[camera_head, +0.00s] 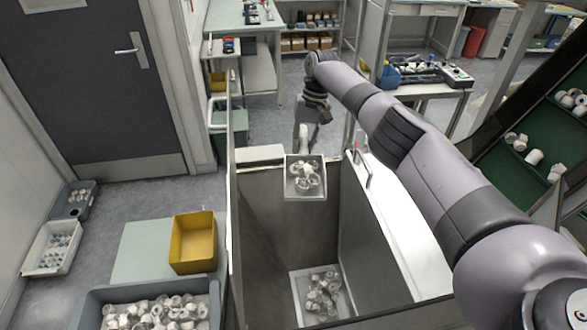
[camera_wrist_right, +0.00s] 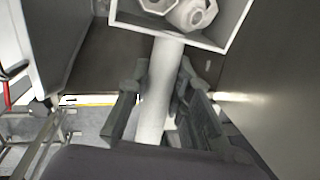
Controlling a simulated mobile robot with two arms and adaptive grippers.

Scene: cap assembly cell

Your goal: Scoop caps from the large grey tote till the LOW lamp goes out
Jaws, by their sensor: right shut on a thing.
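My right gripper (camera_head: 307,122) is shut on the white handle of a scoop (camera_head: 291,188). The wrist view shows the handle between the fingers (camera_wrist_right: 160,88). The scoop's square pan holds several white caps (camera_head: 306,175) and hangs over a deep, grey-walled hopper (camera_head: 262,215). More caps (camera_head: 322,292) lie at the hopper's bottom. The large grey tote (camera_head: 92,306), full of white caps, stands at the lower left, cut off by the frame. I cannot make out the LOW lamp. My left gripper is out of view.
A yellow bin (camera_head: 194,242) stands behind the tote on a pale green surface. A white tray (camera_head: 50,248) and a dark tray of caps (camera_head: 74,199) lie further left. Green sloped shelves (camera_head: 516,168) with caps are at the right. Benches stand behind; a door is at the left.

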